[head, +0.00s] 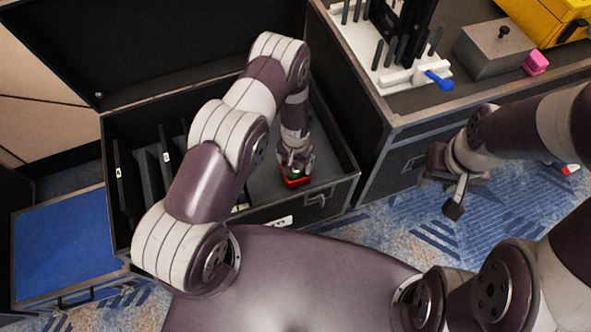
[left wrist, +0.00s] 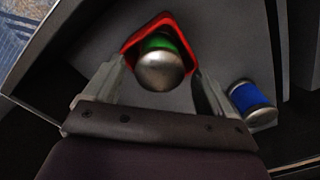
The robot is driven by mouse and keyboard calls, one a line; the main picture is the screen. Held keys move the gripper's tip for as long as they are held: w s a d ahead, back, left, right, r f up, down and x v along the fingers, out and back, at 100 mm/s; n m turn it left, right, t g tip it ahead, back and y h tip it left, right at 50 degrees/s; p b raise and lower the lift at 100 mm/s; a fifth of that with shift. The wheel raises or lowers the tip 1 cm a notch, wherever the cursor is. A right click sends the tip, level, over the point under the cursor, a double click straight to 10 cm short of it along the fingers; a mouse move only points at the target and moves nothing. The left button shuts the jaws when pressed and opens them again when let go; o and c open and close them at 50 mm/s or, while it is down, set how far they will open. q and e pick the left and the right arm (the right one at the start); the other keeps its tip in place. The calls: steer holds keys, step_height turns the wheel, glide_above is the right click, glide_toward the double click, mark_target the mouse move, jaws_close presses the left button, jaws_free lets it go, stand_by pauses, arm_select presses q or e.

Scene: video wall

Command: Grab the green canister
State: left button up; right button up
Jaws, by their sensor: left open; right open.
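The green canister (left wrist: 163,44) has a rounded metal end and shows in the left wrist view inside a red angular holder (left wrist: 187,30). In the head view the red holder (head: 297,183) sits in the open black case, under my left gripper (head: 294,166), and the canister is mostly hidden by the gripper. My left gripper (left wrist: 157,68) is open, with one finger on each side of the canister's near end; whether the fingers touch it cannot be told. My right gripper (head: 455,190) is open and empty over the carpet at the right.
A blue canister (left wrist: 252,103) with metal ends lies just right of my left gripper. The case (head: 345,190) has raised walls and upright dark dividers (head: 150,175) at its left. A bench (head: 400,112) with a white rack, grey box and pink block stands right.

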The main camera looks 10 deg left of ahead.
arm_select(q)
steer(key=shift+f, duration=0.5)
steer(key=c, duration=1.1)
steer(key=shift+r, duration=0.1)
steer(key=shift+c, duration=0.2)
